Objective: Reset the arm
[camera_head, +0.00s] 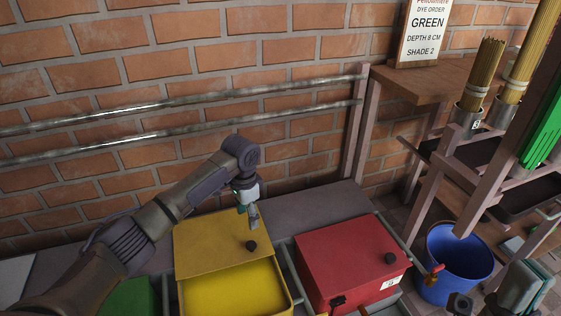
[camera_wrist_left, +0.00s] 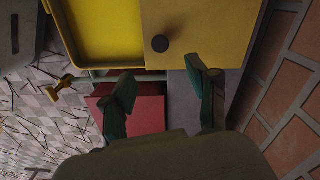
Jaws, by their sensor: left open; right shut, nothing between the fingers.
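My left arm reaches in from the left. Its gripper (camera_head: 252,216) hangs over the yellow box (camera_head: 215,290), close to the black knob of the box's lid (camera_head: 205,243). In the left wrist view the two dark green fingers (camera_wrist_left: 160,95) are spread apart with nothing between them. The lid leaves the front part of the yellow box uncovered, showing yellow inside. My right gripper (camera_head: 520,287) is at the lower right corner of the head view, partly cut off, shut and empty.
A red box (camera_head: 350,256) with a closed lid stands right of the yellow one. A blue bucket (camera_head: 455,262) is further right. Metal rails (camera_head: 200,98) run along the brick wall. A wooden rack holds incense bundles (camera_head: 484,75) near a sign (camera_head: 424,32) reading GREEN.

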